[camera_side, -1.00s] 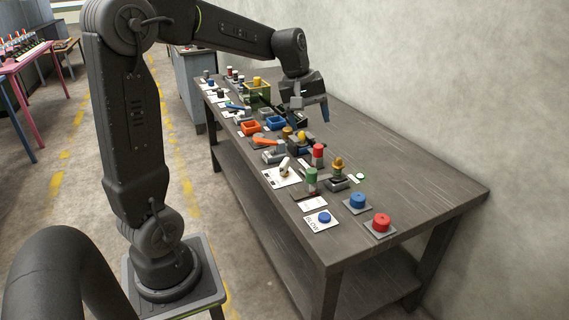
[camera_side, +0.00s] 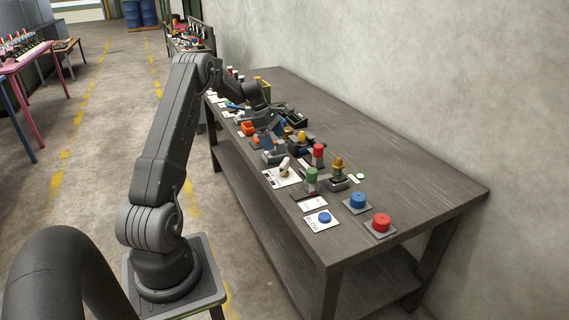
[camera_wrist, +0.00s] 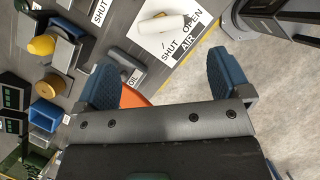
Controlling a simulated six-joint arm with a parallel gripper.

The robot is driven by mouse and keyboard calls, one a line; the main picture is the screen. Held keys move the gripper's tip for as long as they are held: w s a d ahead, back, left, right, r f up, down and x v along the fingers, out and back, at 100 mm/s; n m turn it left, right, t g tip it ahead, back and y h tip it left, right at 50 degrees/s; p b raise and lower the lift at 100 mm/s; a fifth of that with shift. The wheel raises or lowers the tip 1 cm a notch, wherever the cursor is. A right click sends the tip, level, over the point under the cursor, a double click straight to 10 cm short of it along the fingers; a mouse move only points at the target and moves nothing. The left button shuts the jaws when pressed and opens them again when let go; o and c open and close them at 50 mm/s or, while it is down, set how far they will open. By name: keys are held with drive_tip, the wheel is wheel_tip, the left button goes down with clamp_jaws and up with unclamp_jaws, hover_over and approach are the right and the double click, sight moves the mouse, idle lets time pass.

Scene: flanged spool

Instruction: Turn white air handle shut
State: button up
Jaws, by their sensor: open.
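The white air handle (camera_wrist: 163,24) lies across a white card (camera_wrist: 150,45) marked SHUT, OPEN and AIR, at the top of the wrist view. One end of it is beside the word OPEN. In the side view the handle (camera_side: 285,164) stands tilted on its card (camera_side: 273,180) near the table's front edge. My gripper (camera_wrist: 165,82) is open, its two blue fingers wide apart with nothing held between them. In the side view my gripper (camera_side: 278,132) is low over the table, farther back along it than the handle and apart from it.
An orange part (camera_wrist: 132,97) shows partly behind my left finger, near a grey bar (camera_wrist: 125,67) and an OIL label. A blue bin (camera_wrist: 46,114) and yellow knob (camera_wrist: 41,45) are at left. Green (camera_side: 311,176) and red (camera_side: 318,152) knobs stand right of the handle.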

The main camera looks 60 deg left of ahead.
sight(284, 161)
drive_tip(key=x, duration=1)
drive_tip(key=c, duration=0.9)
